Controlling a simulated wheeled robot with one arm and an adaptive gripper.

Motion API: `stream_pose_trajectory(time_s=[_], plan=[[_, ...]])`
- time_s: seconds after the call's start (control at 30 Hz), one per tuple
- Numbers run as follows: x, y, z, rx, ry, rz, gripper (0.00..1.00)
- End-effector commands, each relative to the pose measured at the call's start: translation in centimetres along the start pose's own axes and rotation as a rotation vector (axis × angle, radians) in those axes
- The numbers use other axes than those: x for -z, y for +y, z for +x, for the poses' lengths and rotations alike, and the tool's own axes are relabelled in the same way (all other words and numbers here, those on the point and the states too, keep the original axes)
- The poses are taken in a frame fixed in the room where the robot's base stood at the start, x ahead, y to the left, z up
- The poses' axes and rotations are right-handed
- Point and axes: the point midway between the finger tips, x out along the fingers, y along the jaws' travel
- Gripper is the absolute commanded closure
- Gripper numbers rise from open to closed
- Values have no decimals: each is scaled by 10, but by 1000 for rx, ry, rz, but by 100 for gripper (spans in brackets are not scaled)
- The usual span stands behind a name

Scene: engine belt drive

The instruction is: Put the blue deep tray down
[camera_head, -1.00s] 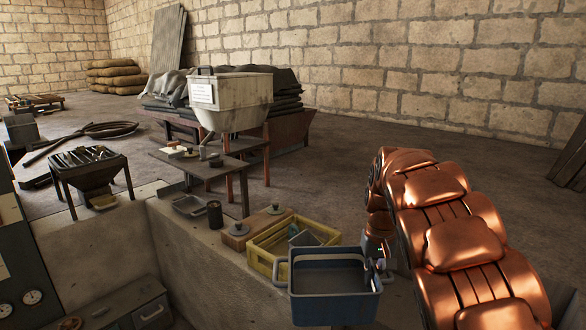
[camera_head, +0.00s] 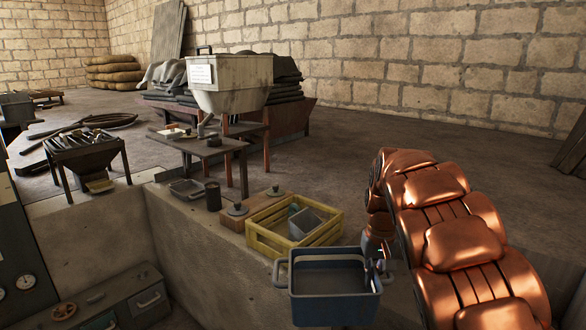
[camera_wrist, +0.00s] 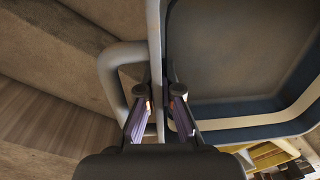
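The blue deep tray (camera_head: 334,308) is at the bottom centre of the head view, upright and empty inside, with a grey loop handle on its left side. My gripper (camera_head: 382,274) is at its right side, partly hidden by my copper arm. In the wrist view, my gripper (camera_wrist: 160,110) has one finger on each side of the rim and handle of the blue deep tray (camera_wrist: 235,60). The fingers are closed on that edge. The tray's underside and whatever is beneath it are hidden.
A yellow crate (camera_head: 268,238) with grey containers inside stands on the ledge behind the tray. Left of it are a wooden block with knobs (camera_head: 236,212), a dark can (camera_head: 213,196) and a shallow grey tray (camera_head: 187,190). A hopper (camera_head: 230,90) stands farther back. Open floor lies right of it.

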Motion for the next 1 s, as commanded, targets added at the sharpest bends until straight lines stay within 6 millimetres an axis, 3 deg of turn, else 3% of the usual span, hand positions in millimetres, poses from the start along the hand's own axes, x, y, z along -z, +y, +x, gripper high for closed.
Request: stream_pose_trajectory(time_s=[0.03,0.47,1.0], plan=[[0,-1,-8,1,1,0,100],[-2,-3,-23,7,-1,-2,100],[-13,-5,-67,10,2,-2,100]])
